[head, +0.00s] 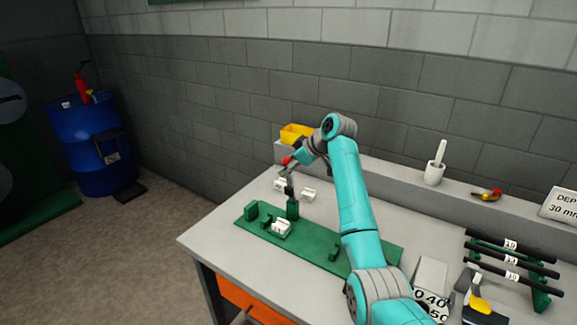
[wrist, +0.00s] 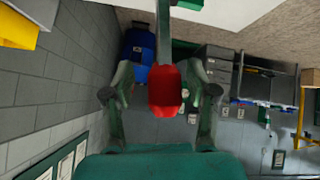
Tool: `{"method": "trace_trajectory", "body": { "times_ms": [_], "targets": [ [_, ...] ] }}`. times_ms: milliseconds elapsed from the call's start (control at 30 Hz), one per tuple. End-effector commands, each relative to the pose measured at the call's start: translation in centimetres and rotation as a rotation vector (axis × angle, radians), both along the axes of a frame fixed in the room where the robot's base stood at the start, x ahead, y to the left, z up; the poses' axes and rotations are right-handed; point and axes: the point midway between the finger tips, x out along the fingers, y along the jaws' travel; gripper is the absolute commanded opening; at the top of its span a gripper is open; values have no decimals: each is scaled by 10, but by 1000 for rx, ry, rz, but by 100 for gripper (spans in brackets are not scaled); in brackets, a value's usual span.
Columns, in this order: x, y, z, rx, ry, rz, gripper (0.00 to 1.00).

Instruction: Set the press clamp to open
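The press clamp (head: 292,208) is a green post on the green base plate (head: 320,243), with a thin grey lever standing up from it. The lever ends in a red knob (head: 287,160). The knob also shows large in the wrist view (wrist: 165,88), between my fingers. My gripper (wrist: 163,75) is open around the knob, with a small gap seeming to show on each side. In the head view my gripper (head: 296,160) is at the lever's top; its fingers are too small there to make out.
White blocks lie on the bench (head: 222,240) behind the plate, and another white block (head: 282,228) sits on the plate. A yellow bin (head: 296,133) stands behind. A rack of black rods (head: 512,262) is at right. A blue drum (head: 95,150) stands on the floor.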

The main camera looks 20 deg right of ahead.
Motion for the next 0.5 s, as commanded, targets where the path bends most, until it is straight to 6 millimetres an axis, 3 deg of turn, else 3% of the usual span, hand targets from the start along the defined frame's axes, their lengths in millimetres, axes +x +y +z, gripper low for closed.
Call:
{"method": "trace_trajectory", "body": {
  "times_ms": [267, 500],
  "targets": [
    [-7, -6, 10, 1, -1, 0, 58],
    [-33, -24, 42, -1, -3, -1, 58]
  ]
}}
